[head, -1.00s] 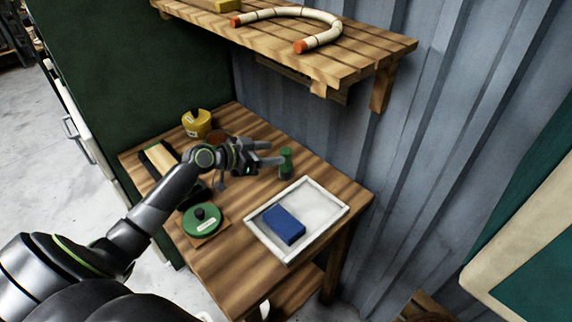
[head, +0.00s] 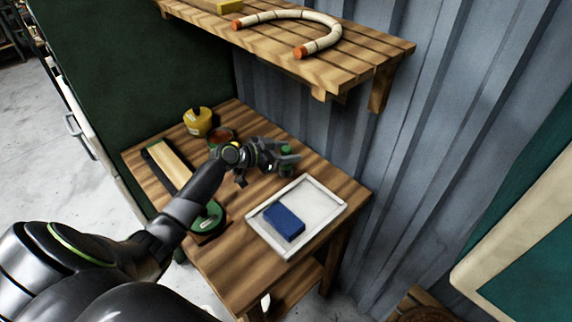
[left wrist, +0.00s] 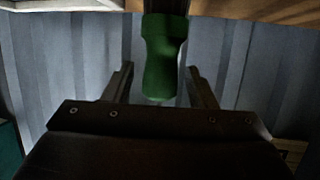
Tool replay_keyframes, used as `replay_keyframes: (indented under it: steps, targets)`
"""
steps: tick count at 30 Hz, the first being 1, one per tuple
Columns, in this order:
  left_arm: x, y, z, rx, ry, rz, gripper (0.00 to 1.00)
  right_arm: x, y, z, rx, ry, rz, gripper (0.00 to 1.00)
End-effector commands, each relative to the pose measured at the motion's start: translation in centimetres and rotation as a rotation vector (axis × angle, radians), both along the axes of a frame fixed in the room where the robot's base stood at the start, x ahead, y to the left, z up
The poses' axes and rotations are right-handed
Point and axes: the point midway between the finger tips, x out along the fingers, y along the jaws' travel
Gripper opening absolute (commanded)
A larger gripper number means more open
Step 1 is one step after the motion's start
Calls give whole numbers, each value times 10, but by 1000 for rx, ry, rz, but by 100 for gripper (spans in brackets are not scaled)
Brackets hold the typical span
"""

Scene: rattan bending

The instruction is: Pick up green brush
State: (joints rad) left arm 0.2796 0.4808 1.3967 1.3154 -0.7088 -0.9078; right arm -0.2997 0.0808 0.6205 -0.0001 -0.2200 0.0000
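The green brush (head: 287,149) stands at the back right of the wooden table in the head view, partly hidden by my left gripper (head: 287,160). In the left wrist view the brush (left wrist: 162,60) shows as an upright green handle between the two fingers of my left gripper (left wrist: 160,80). The fingers are open, with a gap visible on each side of the handle. The brush's lower part is hidden in the head view. My right gripper is not in view.
A white-rimmed tray (head: 322,206) with a blue block (head: 284,222) lies just in front of the brush. A shelf (head: 355,62) and corrugated wall are behind.

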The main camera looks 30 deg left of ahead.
Motion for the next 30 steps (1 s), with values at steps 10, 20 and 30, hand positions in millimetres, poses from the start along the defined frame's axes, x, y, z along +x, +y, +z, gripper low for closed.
replay_keyframes:
  steps: [10,20,30]
  targets:
    - [0,0,0,0,0,0,5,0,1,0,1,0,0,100]
    - [0,0,2,0,-1,0,0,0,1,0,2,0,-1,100]
    - [0,1,49,5,-6,-3,0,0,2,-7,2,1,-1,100]
